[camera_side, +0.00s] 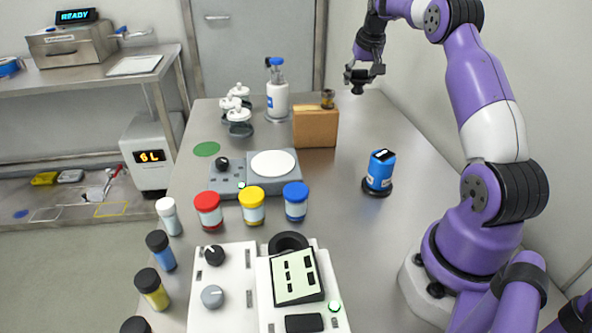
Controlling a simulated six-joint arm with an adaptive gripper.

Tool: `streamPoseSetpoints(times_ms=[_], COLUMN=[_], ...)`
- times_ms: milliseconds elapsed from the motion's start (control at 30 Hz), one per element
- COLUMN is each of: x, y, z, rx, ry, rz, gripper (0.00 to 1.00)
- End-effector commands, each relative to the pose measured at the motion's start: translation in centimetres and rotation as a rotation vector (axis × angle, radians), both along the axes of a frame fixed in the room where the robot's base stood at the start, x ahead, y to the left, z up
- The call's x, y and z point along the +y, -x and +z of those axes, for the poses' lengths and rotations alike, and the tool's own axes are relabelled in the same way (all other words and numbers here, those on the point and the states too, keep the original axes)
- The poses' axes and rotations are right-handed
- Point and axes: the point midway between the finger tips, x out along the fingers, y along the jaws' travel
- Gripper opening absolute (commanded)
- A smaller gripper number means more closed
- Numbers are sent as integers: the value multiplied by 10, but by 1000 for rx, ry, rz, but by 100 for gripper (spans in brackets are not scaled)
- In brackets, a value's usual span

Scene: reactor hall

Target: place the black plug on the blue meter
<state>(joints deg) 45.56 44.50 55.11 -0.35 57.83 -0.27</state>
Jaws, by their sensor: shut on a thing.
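My gripper (360,76) is high at the back right, above the table's far edge area. It is shut on the black plug (357,90), a small dark piece hanging just below the fingers. The blue meter (379,172) stands upright on a round black base on the right of the table, with a dark patch on its top. The plug is well above and behind the meter, apart from it. The fingers hide the plug's upper part.
A cardboard box (315,128) with a small brown jar (327,98) on it stands left of the meter. A hotplate stirrer (256,172), red, yellow and blue-capped jars (296,202) and a white console (262,290) fill the left and front. Table around the meter is clear.

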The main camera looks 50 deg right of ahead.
Motion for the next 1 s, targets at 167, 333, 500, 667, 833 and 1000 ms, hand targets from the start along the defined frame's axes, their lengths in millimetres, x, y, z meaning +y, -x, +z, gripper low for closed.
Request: streamPoseSetpoints(times_ms=[167,333,500,667,833,1000], x=[63,146,233,286,309,313], y=[-16,-17,18,71,118,141], z=[36,67,92,100,96,91], rx=[-6,5,11,6,-1,-5], ry=[11,14,16,13,7,4], rz=[174,189,130,76,31,4], gripper=[23,23,23,23,23,23])
